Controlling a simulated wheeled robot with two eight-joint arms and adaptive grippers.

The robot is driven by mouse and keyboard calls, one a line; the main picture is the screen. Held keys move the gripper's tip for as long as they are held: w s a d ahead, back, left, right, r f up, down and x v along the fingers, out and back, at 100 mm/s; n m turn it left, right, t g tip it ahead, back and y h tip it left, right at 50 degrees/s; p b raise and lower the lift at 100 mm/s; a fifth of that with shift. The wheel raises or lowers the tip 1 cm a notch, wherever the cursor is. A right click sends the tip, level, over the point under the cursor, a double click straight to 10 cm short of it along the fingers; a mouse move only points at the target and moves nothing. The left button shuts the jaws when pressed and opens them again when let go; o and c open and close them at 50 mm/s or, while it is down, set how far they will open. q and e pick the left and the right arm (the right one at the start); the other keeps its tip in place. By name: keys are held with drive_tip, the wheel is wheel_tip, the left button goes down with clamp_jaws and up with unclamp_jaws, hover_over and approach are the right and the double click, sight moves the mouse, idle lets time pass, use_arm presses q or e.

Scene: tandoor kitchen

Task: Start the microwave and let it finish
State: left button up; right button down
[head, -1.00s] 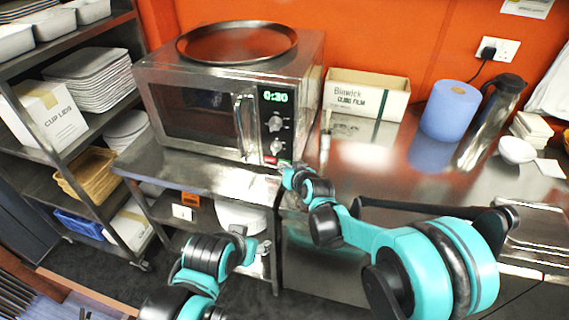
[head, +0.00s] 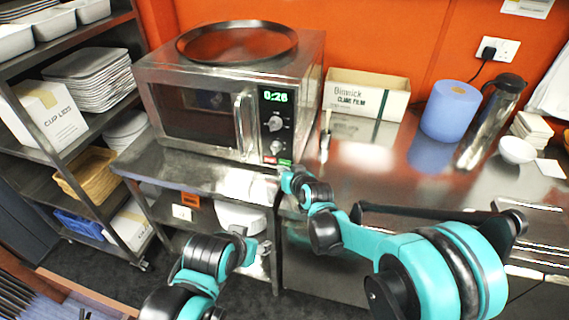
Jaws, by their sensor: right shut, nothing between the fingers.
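The steel microwave (head: 200,75) stands on the counter with its door shut. Its green display (head: 275,96) is lit and reads about 0:28, though the last digit is hard to read. Two knobs sit below it, then a red button (head: 269,163) and a green button (head: 285,162) at the bottom of the panel. My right gripper (head: 285,177) is shut and empty, just in front of and below the green button, apparently apart from it. My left gripper (head: 254,247) is low in front of the counter, away from the microwave; its jaws are too small to judge.
A round dark tray (head: 237,58) lies on top of the microwave. To its right are a cling film box (head: 372,92), a blue paper roll (head: 449,110) and a steel flask (head: 490,120). A shelf rack (head: 100,160) stands at left. The counter's middle is clear.

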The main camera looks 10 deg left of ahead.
drive_tip(key=s, duration=0.5)
drive_tip(key=shift+a, duration=0.1)
idle(0.8)
drive_tip(key=s+d+r+m+h, duration=0.1)
drive_tip(key=s+d+r+h, duration=0.2)
drive_tip(key=d, duration=0.9)
drive_tip(key=s+d+m+g+h, duration=0.3)
drive_tip(key=s+d+h, duration=0.1)
drive_tip(key=s+d, duration=1.6)
drive_tip(key=d, duration=0.3)
drive_tip(key=shift+s, duration=0.4)
drive_tip(key=shift+a, duration=0.1)
idle(2.6)
